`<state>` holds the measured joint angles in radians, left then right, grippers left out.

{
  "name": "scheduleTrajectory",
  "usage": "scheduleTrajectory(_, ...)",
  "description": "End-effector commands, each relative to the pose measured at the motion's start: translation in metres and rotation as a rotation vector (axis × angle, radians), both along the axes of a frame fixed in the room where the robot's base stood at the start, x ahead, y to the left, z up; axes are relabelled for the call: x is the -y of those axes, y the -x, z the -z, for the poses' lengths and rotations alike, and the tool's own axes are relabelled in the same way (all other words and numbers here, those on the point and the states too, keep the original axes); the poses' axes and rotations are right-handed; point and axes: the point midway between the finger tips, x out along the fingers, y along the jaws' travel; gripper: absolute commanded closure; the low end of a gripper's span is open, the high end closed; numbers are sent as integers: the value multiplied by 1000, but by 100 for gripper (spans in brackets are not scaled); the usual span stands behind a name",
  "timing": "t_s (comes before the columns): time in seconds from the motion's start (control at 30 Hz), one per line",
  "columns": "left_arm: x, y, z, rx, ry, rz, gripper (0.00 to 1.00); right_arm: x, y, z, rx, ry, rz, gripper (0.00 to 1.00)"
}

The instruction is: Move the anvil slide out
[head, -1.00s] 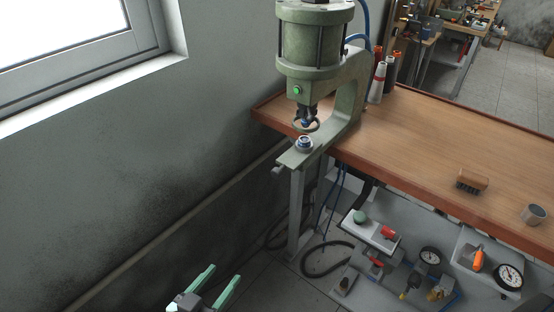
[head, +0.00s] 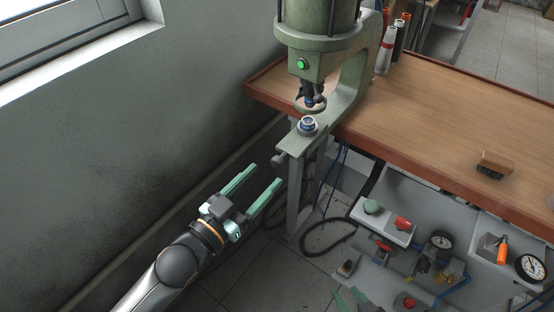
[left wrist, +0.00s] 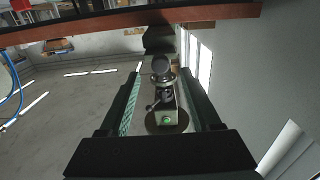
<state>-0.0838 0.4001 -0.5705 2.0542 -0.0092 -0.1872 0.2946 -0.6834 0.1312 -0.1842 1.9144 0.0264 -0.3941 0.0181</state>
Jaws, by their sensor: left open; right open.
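The green press (head: 318,65) stands at the table's left corner, a green lamp lit on its front. Its anvil slide (head: 295,146) is the narrow green bar low on the press, with a round metal anvil (head: 307,125) on top below the press head. A knob (head: 277,160) sits at the slide's near end. My left gripper (head: 267,174) is open and empty, just below and left of the knob, apart from it. In the left wrist view the press (left wrist: 167,100) shows between the open fingers.
The wooden table (head: 430,130) carries a brush (head: 495,164) and spools (head: 388,50). Below it are a panel with a red button (head: 402,222), gauges (head: 441,241) and hoses. A wall (head: 120,150) closes the left side.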

Motion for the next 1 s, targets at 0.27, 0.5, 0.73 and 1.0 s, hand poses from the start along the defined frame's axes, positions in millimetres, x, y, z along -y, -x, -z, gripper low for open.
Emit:
scheduleTrajectory(0.27,28,-38,0,1,0,0,36,0,-1,-2,1,0,0,50)
scheduleTrajectory(0.5,36,-49,0,0,-1,0,36,0,-2,-2,3,0,-1,50)
scheduleTrajectory(0.73,36,-49,0,0,-1,1,36,0,-2,-3,4,0,0,50)
scheduleTrajectory(1.0,36,-49,0,0,-1,0,64,0,-2,-3,4,1,0,50)
